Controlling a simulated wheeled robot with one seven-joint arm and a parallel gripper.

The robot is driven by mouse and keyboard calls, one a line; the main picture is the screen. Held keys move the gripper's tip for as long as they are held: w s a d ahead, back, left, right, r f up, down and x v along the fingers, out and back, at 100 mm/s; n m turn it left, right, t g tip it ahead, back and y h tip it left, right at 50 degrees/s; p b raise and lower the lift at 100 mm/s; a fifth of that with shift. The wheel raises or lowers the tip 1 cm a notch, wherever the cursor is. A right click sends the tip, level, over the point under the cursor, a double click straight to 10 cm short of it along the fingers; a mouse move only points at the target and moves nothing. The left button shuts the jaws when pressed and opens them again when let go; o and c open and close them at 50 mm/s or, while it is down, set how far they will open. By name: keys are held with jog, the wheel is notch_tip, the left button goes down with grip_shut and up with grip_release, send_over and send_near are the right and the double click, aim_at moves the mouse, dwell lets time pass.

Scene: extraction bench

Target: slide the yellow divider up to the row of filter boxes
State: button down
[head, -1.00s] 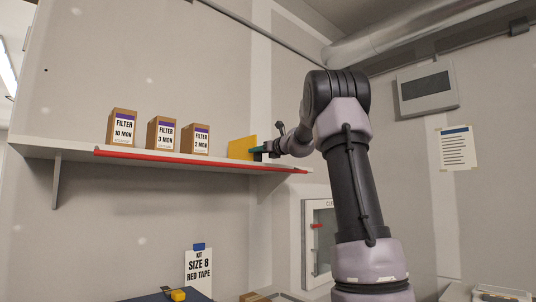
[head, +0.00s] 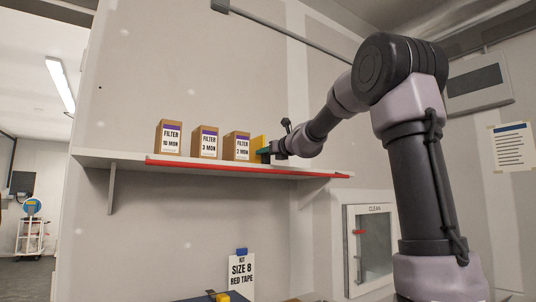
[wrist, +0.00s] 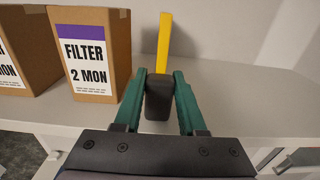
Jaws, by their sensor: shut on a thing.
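The yellow divider (head: 259,143) stands upright on the shelf, just right of the filter boxes. In the wrist view the divider (wrist: 164,42) is seen edge-on, with a dark grey grip block (wrist: 158,98) at its near end. My gripper (wrist: 162,80) has its green fingers shut on that block. The row holds the 10 MON box (head: 169,138), the 3 MON box (head: 205,144) and the 2 MON box (head: 237,147). The 2 MON box (wrist: 88,55) is nearest the divider. A narrow gap shows between them in the wrist view; the head view cannot settle contact.
The shelf (head: 130,158) has a red strip (head: 230,168) along its front edge. Its surface right of the divider is clear in the wrist view (wrist: 235,85). A kit sign (head: 241,275) and a small cabinet (head: 370,248) are below.

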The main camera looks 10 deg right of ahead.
jog(key=shift+f, duration=0.1)
jog(key=shift+c, duration=2.4)
grip_release()
jog(key=v, duration=1.1)
jog(key=shift+w, duration=0.1)
